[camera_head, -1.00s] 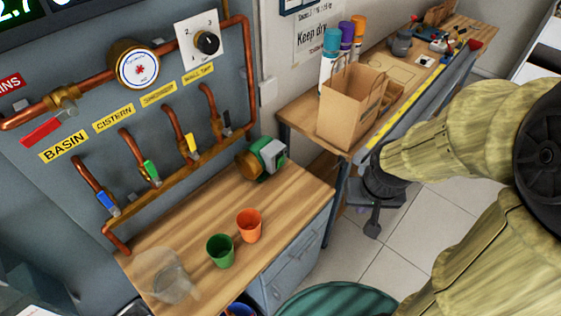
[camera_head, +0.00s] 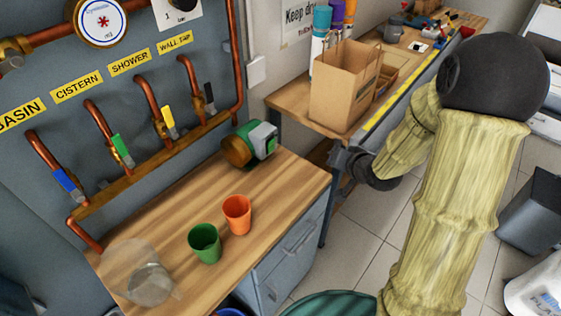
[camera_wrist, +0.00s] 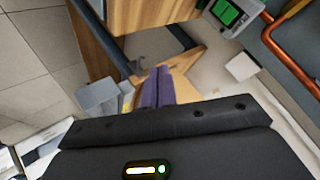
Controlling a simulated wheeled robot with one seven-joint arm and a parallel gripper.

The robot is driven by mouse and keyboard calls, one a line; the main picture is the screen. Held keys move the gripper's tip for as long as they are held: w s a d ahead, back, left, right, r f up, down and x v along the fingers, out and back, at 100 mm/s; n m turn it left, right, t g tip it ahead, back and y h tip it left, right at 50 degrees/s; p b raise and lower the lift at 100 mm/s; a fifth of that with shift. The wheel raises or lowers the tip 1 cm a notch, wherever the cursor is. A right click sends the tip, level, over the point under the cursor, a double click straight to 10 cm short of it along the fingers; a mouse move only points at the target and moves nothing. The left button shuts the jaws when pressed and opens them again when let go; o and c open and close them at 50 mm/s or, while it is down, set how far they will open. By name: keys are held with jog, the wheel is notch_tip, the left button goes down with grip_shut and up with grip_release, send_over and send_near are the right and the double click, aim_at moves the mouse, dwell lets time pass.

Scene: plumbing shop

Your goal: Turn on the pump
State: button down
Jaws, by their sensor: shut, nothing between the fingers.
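The pump (camera_head: 252,143) sits at the back right of the wooden counter, with a brass body, green casing and grey box. In the wrist view, a grey box with a green panel (camera_wrist: 232,14), seemingly the pump's, shows at the top right. Its switch is too small to make out. My gripper (camera_wrist: 158,76) shows in the wrist view with its two purplish fingers together and empty, apart from the pump. In the head view my arm is at the right, and its fingers cannot be made out.
On the counter (camera_head: 200,200) stand a green cup (camera_head: 204,246), an orange cup (camera_head: 237,217) and a clear vessel (camera_head: 148,285). Copper pipes with coloured valve handles line the wall behind. A paper bag (camera_head: 340,90) stands on the workbench to the right.

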jog(key=f+y+b, duration=0.1)
jog(key=w+a+f+y+b, duration=0.1)
jog(key=f, duration=0.1)
jog(key=w+a+f+m+t+y+b, duration=0.1)
jog(key=f, duration=0.1)
jog(key=shift+a+f+y, duration=0.1)
jog(key=shift+a+y, duration=0.15)
jog(key=shift+y, duration=0.15)
jog(key=a+f+m+y+b, duration=0.1)
jog(key=y+b, duration=0.1)
jog(key=a+f+m+t+y+b, duration=0.1)
jog(key=b, duration=0.1)
jog(key=shift+y, duration=0.4)
jog(key=shift+s+f+m+t+y+b, duration=0.15)
jog(key=shift+s+m+t+y+b, duration=0.15)
jog(key=shift+y+b, duration=0.45)
jog(key=shift+s+m+y+b, duration=0.2)
jog(key=shift+m+y+b, duration=0.1)
jog(key=shift+y, duration=0.55)
jog(key=shift+s+a+r+y, duration=0.15)
jog(key=shift+s+r+y, duration=0.2)
jog(key=shift+y, duration=0.05)
jog(key=shift+r, duration=0.1)
